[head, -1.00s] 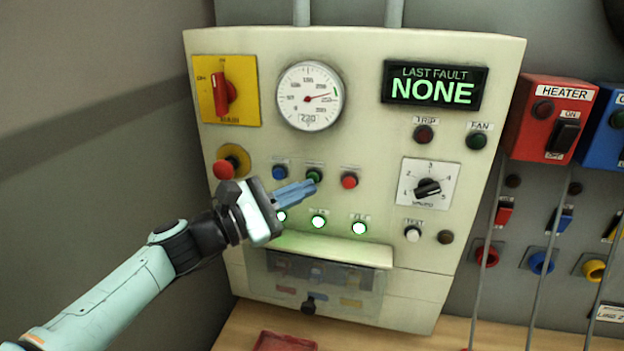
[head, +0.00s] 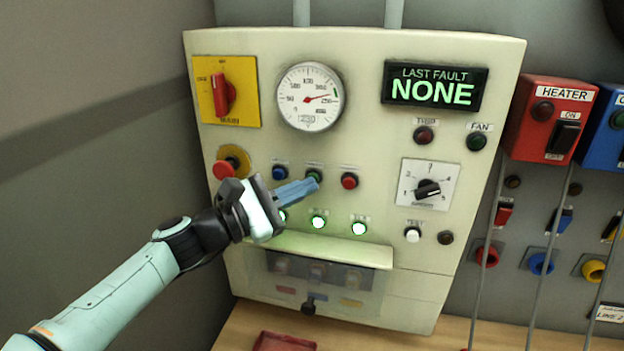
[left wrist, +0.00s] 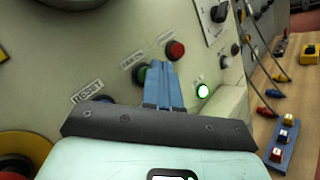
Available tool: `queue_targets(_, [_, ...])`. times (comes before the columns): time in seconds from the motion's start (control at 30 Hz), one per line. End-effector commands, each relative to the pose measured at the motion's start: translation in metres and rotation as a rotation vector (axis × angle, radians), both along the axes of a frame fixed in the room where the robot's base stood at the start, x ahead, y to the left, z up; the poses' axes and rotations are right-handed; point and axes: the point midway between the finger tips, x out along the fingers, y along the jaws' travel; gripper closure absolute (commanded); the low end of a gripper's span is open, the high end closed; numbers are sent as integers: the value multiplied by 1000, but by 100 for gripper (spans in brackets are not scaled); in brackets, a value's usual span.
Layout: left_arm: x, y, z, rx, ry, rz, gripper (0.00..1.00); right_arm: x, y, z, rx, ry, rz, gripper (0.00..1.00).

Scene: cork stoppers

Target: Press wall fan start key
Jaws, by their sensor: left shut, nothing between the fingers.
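The cream control panel (head: 370,130) fills the middle of the head view. A green button (head: 315,175) sits in its row between a blue button (head: 280,173) and a red button (head: 349,181). My left gripper (head: 314,184) is shut and empty, with its blue fingertips at the green button's lower edge. In the left wrist view the fingertips (left wrist: 158,68) overlap the green button (left wrist: 141,74), with the red button (left wrist: 176,50) beyond. I cannot tell whether they touch it. The FAN lamp (head: 477,141) at upper right looks dark green. My right gripper is out of view.
A red emergency stop (head: 225,168) is close above my left wrist. White lit lamps (head: 318,222) run below the buttons, above a clear-covered box (head: 318,278). A red HEATER box (head: 551,118) and hanging cables are at right.

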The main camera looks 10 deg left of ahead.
Motion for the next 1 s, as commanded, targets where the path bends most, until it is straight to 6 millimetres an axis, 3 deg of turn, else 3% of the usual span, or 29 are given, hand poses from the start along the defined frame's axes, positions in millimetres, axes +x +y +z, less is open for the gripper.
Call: queue_targets(1.0, [9, 0, 0, 0, 1, 0, 100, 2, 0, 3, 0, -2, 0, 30])
